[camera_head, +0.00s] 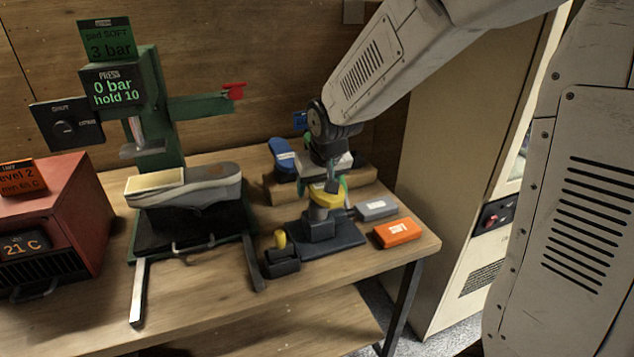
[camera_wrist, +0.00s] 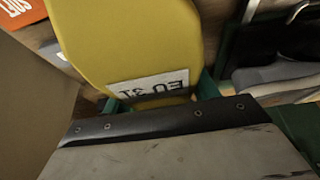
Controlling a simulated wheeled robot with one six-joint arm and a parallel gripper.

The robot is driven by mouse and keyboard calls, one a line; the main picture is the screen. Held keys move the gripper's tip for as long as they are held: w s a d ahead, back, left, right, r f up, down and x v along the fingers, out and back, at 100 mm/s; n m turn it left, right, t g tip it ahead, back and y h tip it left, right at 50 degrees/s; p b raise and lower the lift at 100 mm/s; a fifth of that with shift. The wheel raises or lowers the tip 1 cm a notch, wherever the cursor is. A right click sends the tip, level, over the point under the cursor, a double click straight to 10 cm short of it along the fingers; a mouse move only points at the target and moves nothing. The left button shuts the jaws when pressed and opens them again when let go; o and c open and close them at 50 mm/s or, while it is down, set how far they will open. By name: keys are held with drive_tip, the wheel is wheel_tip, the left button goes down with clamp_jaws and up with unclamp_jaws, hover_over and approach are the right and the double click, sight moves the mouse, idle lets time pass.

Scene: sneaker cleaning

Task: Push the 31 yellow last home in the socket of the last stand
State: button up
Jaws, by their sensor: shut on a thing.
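The yellow last (camera_head: 322,197) is under my wrist in the head view. In the wrist view the yellow last (camera_wrist: 140,40) fills the upper middle, with a white label reading EU 31, turned over. My gripper (camera_head: 328,187) is shut on it, with green fingers at its sides; the gripper's fingers (camera_wrist: 160,94) also show in the wrist view. The last stand (camera_head: 320,230) has a dark base and a grey post directly below the last. The last is at the top of the post, but the socket is hidden, so I cannot tell how deep it sits.
A grey box (camera_head: 376,208) and an orange box (camera_head: 397,232) lie right of the stand. A dark holder with a yellow piece (camera_head: 280,240) is front left. A blue last (camera_head: 283,154) is behind. The green press (camera_head: 160,100) with a grey shoe (camera_head: 205,185) stands left.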

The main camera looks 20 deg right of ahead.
sight(323, 181)
drive_tip(key=shift+f, duration=0.9)
drive_tip(key=o, duration=1.4)
drive_tip(key=shift+r, duration=0.1)
drive_tip(key=v, duration=0.7)
drive_tip(key=shift+s+r, duration=0.15)
drive_tip(key=shift+r, duration=0.2)
drive_tip(key=s, duration=0.1)
drive_tip(key=s+f+g, duration=0.1)
drive_tip(key=s, duration=0.1)
drive_tip(key=s+g, duration=0.1)
drive_tip(key=shift+s+d+f, duration=0.2)
drive_tip(key=shift+s+f, duration=0.05)
drive_tip(key=shift+s, duration=0.1)
drive_tip(key=shift+g, duration=0.6)
drive_tip(key=shift+s+d+r, duration=0.45)
drive_tip(key=shift+s+r, duration=0.55)
drive_tip(key=shift+s, duration=2.8)
drive_tip(key=shift+s+d+r, duration=0.4)
drive_tip(key=shift+s+r, duration=0.6)
drive_tip(key=shift+s, duration=2.8)
drive_tip(key=shift+s+d+r, duration=0.45)
drive_tip(key=shift+s+r, duration=0.6)
drive_tip(key=shift+s, duration=2.8)
